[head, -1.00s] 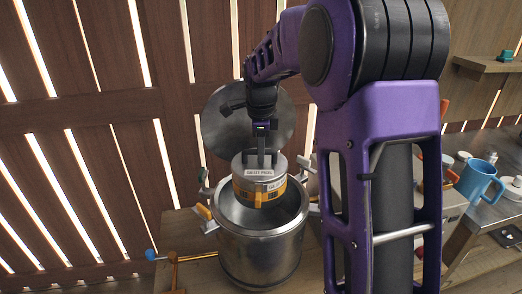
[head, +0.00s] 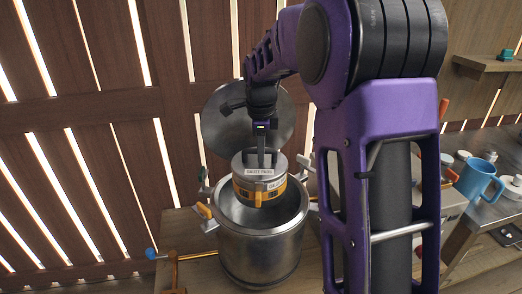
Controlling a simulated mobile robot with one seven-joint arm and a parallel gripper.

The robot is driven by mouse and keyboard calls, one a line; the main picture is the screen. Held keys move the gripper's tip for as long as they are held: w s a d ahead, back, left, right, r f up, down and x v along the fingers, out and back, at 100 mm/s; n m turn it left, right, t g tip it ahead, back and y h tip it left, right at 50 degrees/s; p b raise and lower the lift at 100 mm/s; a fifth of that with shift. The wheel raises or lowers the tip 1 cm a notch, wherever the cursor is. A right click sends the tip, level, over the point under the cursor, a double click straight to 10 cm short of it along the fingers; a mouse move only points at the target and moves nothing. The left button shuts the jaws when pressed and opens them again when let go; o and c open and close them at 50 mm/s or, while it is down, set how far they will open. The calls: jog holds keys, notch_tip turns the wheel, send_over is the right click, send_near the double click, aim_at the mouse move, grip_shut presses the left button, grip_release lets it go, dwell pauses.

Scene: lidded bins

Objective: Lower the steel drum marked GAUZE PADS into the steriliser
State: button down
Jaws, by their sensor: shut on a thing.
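The steel drum marked GAUZE PADS (head: 258,190) has an orange band and hangs upright in the mouth of the steriliser. The steriliser (head: 262,252) is a round steel pot, open at the top. Its round lid (head: 228,122) stands raised behind it. My gripper (head: 261,158) is above the drum and shut on it at the top. The drum's lower edge is just inside the steriliser's rim, toward the back of the opening. The exact hold of the fingertips is too small to see clearly.
Clamp handles (head: 203,212) stick out around the steriliser's rim. A blue-knobbed bar (head: 152,254) is at its lower left. A blue mug (head: 478,184) and small items stand on the right counter. A slatted wooden wall (head: 85,140) is behind.

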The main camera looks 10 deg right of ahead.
jog(key=shift+f+b, duration=3)
jog(key=shift+f, duration=5.3)
jog(key=c, duration=0.7)
grip_release()
jog(key=shift+f, duration=0.1)
jog(key=shift+s, duration=0.1)
